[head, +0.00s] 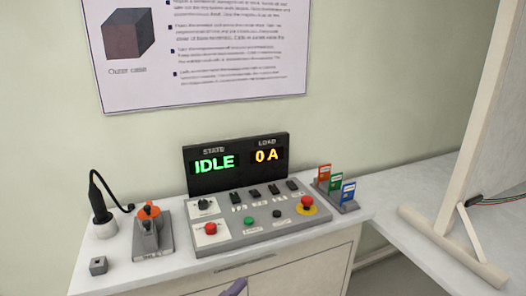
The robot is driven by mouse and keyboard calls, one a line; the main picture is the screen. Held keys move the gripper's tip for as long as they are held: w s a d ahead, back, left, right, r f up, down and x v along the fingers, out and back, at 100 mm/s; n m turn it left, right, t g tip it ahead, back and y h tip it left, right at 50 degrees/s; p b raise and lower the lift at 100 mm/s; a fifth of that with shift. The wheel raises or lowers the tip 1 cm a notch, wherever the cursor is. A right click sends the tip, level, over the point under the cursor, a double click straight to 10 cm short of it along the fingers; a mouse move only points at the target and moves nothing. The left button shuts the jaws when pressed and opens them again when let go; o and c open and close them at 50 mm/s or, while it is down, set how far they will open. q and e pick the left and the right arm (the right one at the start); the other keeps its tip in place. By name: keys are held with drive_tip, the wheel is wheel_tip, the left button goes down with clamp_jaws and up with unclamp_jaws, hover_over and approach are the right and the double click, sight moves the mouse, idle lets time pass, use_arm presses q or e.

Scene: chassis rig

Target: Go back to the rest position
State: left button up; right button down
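Neither of my grippers shows in the head view. A control panel (262,224) stands on a white cabinet top (125,268). Its display (236,163) reads STATE "IDLE" in green and LOAD "0 A" in yellow. The panel carries a red button (211,228) at the left, a larger red button on a yellow ring (307,203) at the right, and several dark switches. A small purple-grey curved piece (235,287) shows at the bottom edge; I cannot tell what it is.
Left of the panel are a black cabled tool in a white holder (101,210), an orange-topped device (151,229) and a small grey block (98,265). Coloured cards (335,184) stand at the right. A pale upright frame (480,120) stands on the right-hand bench (415,205).

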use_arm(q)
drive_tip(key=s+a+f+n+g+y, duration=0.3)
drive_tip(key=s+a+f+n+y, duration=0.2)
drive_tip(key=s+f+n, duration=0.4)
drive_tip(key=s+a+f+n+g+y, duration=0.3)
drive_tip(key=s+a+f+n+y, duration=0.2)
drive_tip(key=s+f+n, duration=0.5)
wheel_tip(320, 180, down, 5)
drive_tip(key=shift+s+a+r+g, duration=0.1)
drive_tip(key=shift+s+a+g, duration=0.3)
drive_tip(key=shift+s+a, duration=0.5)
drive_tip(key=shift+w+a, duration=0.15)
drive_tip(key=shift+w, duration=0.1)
